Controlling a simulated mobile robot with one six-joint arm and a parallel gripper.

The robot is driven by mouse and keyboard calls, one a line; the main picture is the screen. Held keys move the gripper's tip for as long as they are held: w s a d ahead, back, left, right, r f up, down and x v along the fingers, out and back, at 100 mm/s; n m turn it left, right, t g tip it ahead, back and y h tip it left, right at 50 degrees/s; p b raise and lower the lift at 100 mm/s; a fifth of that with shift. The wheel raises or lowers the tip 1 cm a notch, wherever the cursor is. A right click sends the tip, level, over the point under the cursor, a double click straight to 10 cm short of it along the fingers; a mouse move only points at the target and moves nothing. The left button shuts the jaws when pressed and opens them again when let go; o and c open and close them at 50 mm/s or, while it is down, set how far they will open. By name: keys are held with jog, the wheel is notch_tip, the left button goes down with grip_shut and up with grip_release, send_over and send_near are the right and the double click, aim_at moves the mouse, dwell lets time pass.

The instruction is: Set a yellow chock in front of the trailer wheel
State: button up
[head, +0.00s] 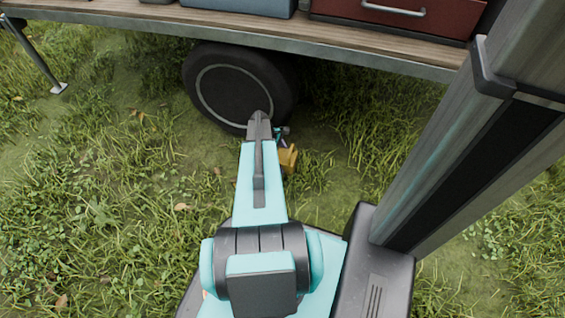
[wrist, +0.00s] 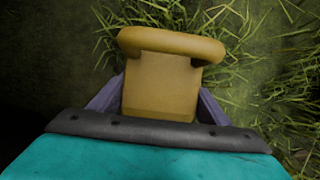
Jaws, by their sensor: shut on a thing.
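The yellow chock (wrist: 160,85) fills the middle of the wrist view, with its rounded handle bar at the top. My gripper (wrist: 158,108) is shut on it, one purple finger on each side. In the head view the chock (head: 288,158) shows partly behind my arm, low near the grass. The trailer wheel (head: 225,88) is a dark tyre under the trailer bed, just beyond and left of the chock. My arm hides the wheel's lower right part. I cannot tell whether the chock touches the ground or the wheel.
The trailer bed (head: 330,47) overhangs the wheel, with a blue box (head: 240,6) and a dark red drawer case (head: 410,14) on it. A support leg (head: 38,55) stands at the far left. Open grass (head: 110,200) lies left of my arm.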

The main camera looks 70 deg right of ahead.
dwell(0.3)
jog(key=o, duration=1.5)
jog(key=shift+f, duration=0.1)
jog(key=p+v, duration=0.5)
jog(key=v, duration=0.7)
